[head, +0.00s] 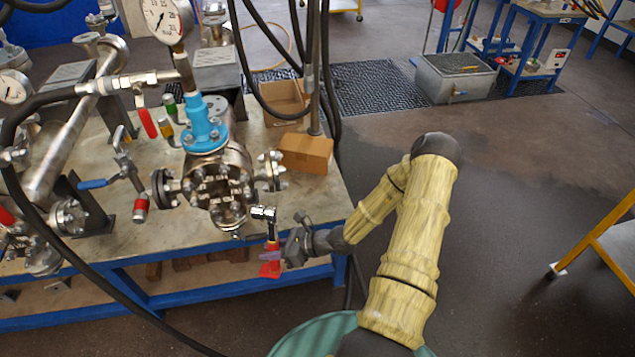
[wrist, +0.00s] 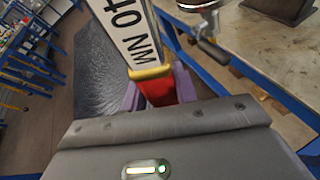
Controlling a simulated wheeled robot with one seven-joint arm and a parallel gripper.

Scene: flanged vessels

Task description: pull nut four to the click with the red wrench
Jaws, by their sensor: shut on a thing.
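The red wrench (head: 270,269) hangs roughly upright at the table's front edge, red handle down and chrome head up. Its chrome head is beside the lower right of the vessel's front flange (head: 222,190), which carries several nuts. I cannot tell which nut it meets or whether it is seated on one. My gripper (head: 273,254) is shut on the wrench's handle, coming from the right. In the wrist view, the purple finger pads flank the red grip (wrist: 159,90), below a white scale marked "40 NM". The nut is out of sight there, and no nut numbers are readable.
The steel vessel with a blue neck (head: 205,125) and gauge (head: 166,18) stands on the metal-topped bench (head: 320,205). A side flange (head: 271,170) juts right. A cardboard box (head: 306,153) sits behind. Black hoses hang close by.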

